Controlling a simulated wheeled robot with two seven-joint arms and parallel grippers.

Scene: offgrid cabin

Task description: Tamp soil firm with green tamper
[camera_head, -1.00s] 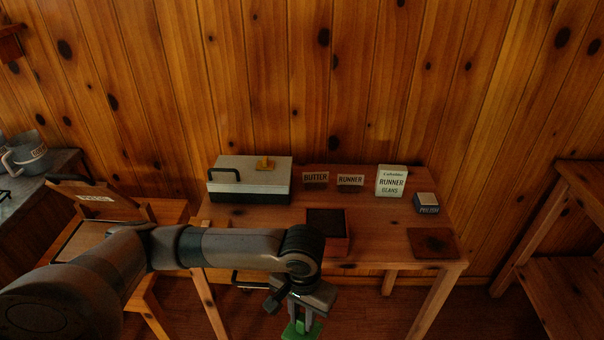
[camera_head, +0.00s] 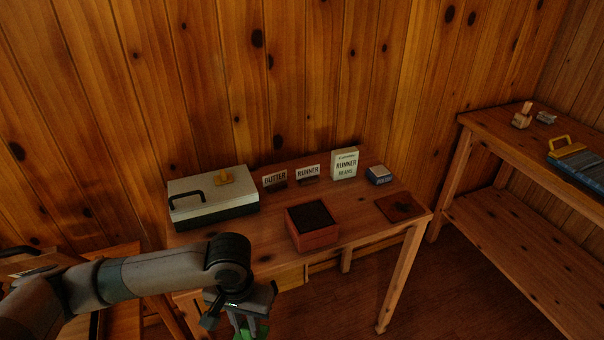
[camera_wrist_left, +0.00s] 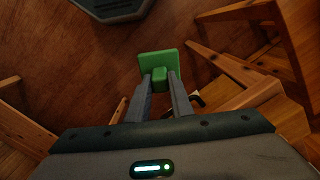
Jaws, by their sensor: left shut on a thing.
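My left gripper (camera_head: 248,325) is low in front of the table, at the bottom edge of the head view. It is shut on the green tamper (camera_wrist_left: 158,60), whose square plate and short block show between the fingers (camera_wrist_left: 161,82) in the left wrist view. Only bits of green show in the head view. The wooden box (camera_head: 316,240) with dark soil (camera_head: 311,214) stands on the table, up and to the right of the gripper and apart from it. My right gripper is not in view.
The table (camera_head: 350,222) also bears a grey case (camera_head: 212,192), signs reading BUTTER (camera_head: 275,179) and RUNNER (camera_head: 308,172), a runner beans packet (camera_head: 344,164), a small blue-and-white box (camera_head: 379,175) and a dark square mat (camera_head: 400,207). A shelf bench (camera_head: 490,128) stands at right.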

